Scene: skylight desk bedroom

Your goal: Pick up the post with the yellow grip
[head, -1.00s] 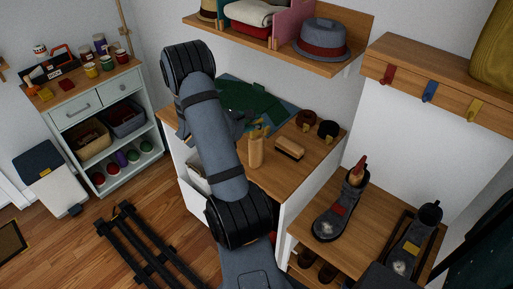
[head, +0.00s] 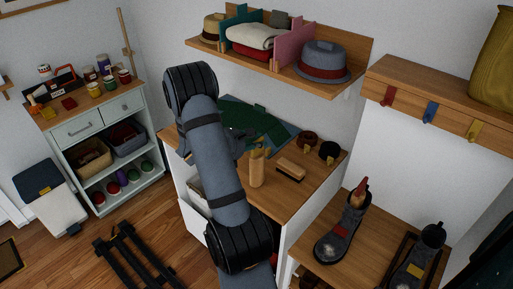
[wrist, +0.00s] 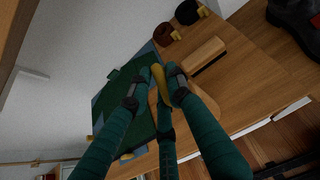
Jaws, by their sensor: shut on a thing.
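A yellow piece (wrist: 158,82), which looks like the yellow grip of the post, stands between the fingers of my gripper (wrist: 163,78) in the wrist view. The dark green fingers with grey pads are shut on it, and they hide much of what is below. In the head view, a tan upright cylinder (head: 257,170) stands on the wooden desk top (head: 305,172), with small yellow parts (head: 265,152) beside its top. My arm hides most of my gripper there. I cannot tell whether the post is clear of the desk.
A wooden-backed brush (head: 291,167) lies right of the cylinder. A brown roll (head: 308,138) and a black roll (head: 328,150) sit behind it. A green mat (head: 255,120) covers the back left. A shelf with hats (head: 270,70) hangs above. Boots (head: 343,228) stand at right.

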